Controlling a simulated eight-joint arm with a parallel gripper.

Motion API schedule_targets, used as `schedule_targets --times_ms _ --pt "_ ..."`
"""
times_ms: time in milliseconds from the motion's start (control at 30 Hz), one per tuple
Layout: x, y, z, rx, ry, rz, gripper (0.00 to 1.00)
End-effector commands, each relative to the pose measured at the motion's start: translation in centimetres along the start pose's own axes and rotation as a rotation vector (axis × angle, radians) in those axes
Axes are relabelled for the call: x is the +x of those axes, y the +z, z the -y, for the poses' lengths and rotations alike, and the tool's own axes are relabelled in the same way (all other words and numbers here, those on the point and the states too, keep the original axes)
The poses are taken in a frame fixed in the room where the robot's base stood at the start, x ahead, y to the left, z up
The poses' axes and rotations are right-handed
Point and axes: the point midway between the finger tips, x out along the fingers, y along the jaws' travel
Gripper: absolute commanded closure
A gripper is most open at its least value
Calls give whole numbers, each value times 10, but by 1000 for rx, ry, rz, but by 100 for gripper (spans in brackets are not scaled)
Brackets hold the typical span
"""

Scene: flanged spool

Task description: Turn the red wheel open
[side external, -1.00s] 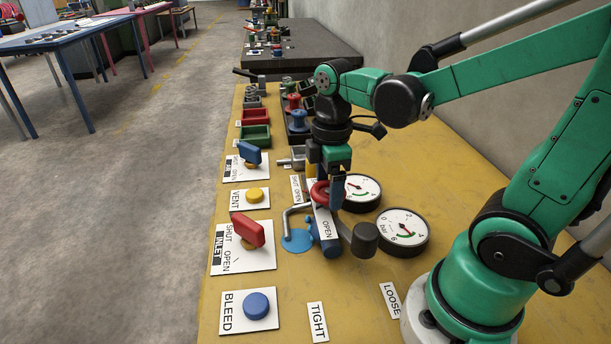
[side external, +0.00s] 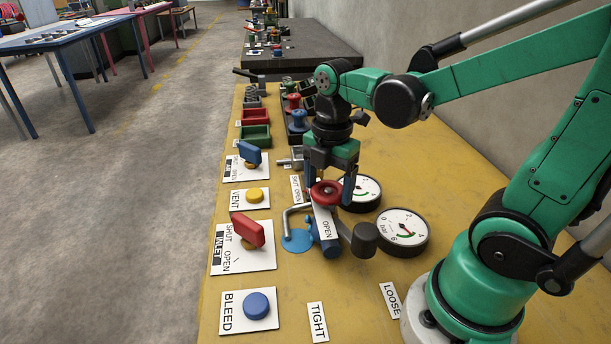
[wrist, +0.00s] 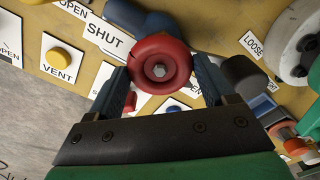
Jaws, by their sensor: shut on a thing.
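The red wheel (side external: 326,193) is a small round handwheel on top of the blue valve body (side external: 329,243), beside a label reading OPEN (side external: 327,229). In the wrist view the red wheel (wrist: 160,63) shows its bolt at the centre, with a SHUT label (wrist: 106,40) to its left. My gripper (side external: 328,190) points down over the wheel, one finger on each side. In the wrist view my gripper (wrist: 161,80) is shut on the wheel's rim. Most of the valve body is hidden there.
Two dial gauges (side external: 402,232) stand right of the valve. Left are the red INLET handle (side external: 248,230), yellow VENT button (side external: 255,195) and blue BLEED button (side external: 256,305).

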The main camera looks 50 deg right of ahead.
Motion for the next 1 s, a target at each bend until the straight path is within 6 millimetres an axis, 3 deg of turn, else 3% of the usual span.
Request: schedule_targets --times_ms 500,533,600,1000 --pt "0 0 0 -21 0 -1 76" --pt "0 0 0 -21 0 -1 18" --pt "0 0 0 -21 0 0 0" --pt "-10 0 0 -19 0 0 0"
